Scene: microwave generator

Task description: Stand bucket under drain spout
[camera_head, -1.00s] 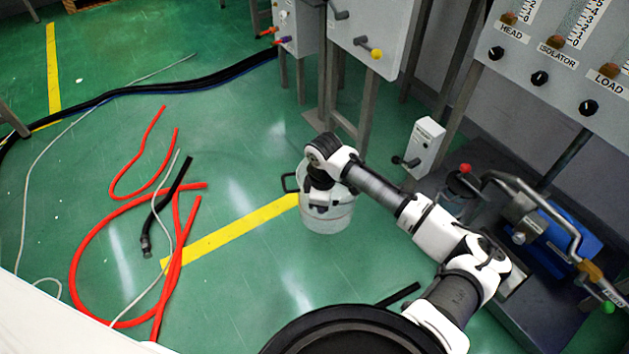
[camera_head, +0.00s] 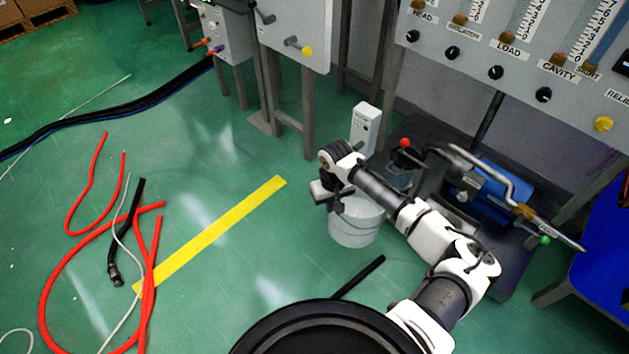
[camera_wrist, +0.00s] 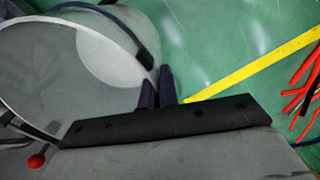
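The white bucket (camera_head: 356,224) is upright at the lower middle of the head view, beside the grey machine base. Its open mouth fills the left of the wrist view (camera_wrist: 35,70), with a dark handle (camera_wrist: 125,35) across the rim. My gripper (camera_head: 328,192) is at the bucket's left rim. In the wrist view its two dark fingers (camera_wrist: 157,86) are close together at the rim near the handle's end, and appear shut on the bucket. Whether they pinch rim or handle is unclear, as is whether the bucket touches the floor. I cannot clearly identify the drain spout.
A red-knobbed valve (camera_head: 404,144), a bent grey pipe (camera_head: 500,180) and a blue unit (camera_head: 492,190) stand right of the bucket. A white box (camera_head: 365,130) is behind it. Red hoses (camera_head: 60,270) lie at left.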

